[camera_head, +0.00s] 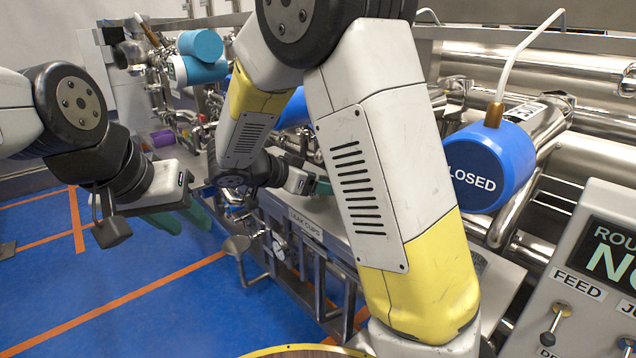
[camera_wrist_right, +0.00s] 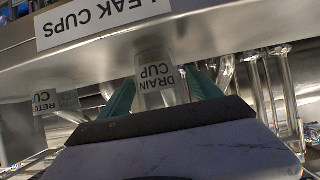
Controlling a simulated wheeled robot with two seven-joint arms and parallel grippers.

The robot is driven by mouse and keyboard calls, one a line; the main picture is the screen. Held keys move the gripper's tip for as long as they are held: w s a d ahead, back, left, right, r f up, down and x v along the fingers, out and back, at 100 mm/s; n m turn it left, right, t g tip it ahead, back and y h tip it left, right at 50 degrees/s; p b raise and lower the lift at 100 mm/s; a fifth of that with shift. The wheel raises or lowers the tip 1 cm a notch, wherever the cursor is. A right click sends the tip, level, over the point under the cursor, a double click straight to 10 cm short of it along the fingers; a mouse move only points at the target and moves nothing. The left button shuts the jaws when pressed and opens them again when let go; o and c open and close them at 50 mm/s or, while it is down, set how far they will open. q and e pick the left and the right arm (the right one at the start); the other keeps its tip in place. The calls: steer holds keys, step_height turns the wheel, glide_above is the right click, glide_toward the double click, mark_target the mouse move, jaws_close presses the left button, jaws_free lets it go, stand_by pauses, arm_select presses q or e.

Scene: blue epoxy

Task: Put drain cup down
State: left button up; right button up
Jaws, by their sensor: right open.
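The drain cup (camera_wrist_right: 155,72), clear with a white label, stands between the two green fingers of my right gripper (camera_wrist_right: 160,88) in the right wrist view. The fingers are spread, one on each side of the cup. The cup is close under the metal ledge marked LEAK CUPS. In the head view my right gripper (camera_head: 318,186) is at that ledge, mostly hidden behind my own arm, and the cup cannot be made out there. My left gripper (camera_head: 184,216) hangs at the left over the blue floor, its green fingers apart and empty.
The LEAK CUPS ledge (camera_head: 307,224) runs along the machine. A RETURN CUP label (camera_wrist_right: 45,101) shows left of the drain cup, with metal tubes (camera_wrist_right: 285,95) to the right. A blue CLOSED valve tag (camera_head: 490,165) and a control panel (camera_head: 590,270) are at the right.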

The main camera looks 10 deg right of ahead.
steer(key=v, duration=0.9)
steer(key=shift+s, duration=0.15)
steer(key=shift+a, duration=0.1)
